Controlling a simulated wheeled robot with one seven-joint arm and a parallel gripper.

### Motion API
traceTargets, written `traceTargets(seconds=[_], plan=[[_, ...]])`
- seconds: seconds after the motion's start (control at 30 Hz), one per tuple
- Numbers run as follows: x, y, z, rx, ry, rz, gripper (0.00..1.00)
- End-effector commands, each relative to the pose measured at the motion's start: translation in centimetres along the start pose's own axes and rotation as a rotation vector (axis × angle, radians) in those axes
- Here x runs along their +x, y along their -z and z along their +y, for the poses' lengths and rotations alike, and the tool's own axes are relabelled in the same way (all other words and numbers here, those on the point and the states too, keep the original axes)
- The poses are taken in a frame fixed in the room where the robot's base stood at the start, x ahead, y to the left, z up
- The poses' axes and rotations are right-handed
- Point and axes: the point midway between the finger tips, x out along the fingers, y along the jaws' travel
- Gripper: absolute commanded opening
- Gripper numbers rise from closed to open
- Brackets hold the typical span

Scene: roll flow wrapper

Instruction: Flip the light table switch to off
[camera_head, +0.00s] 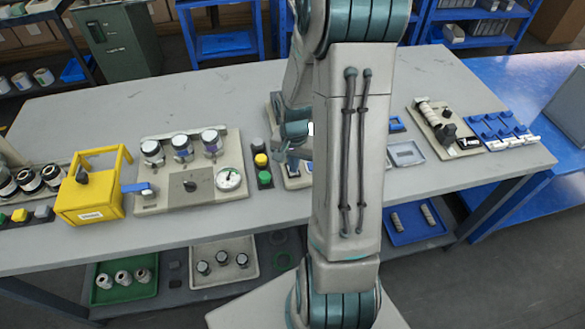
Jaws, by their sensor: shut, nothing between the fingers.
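My gripper (284,157) is at the middle of the grey table, left of my forearm. It is small in view, and its fingers look together and empty. It is over or beside a pale panel (293,181) with blue and white parts. My arm covers most of that panel. I cannot make out a switch marked for the light table, nor whether the fingers touch anything. A flat pale unit (406,154) with a grey window lies right of my arm. I cannot tell whether it is the light table.
A block with black, yellow and green buttons (262,160) stands close left of my gripper. Further left are a panel with a gauge and knobs (205,187) and a yellow box (92,201). Blue fixtures (500,128) lie at the right. The back left tabletop is clear.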

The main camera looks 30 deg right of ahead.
Motion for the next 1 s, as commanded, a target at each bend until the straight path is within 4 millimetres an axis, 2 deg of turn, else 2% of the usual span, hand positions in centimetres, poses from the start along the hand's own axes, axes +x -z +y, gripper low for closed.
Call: traceTargets(seconds=[0.5,1.0], plan=[[0.4,0.0,0.0,0.000,0.000,0.000,0.00],[-3.4,0.0,-0.1,0.000,0.001,0.001,0.00]])
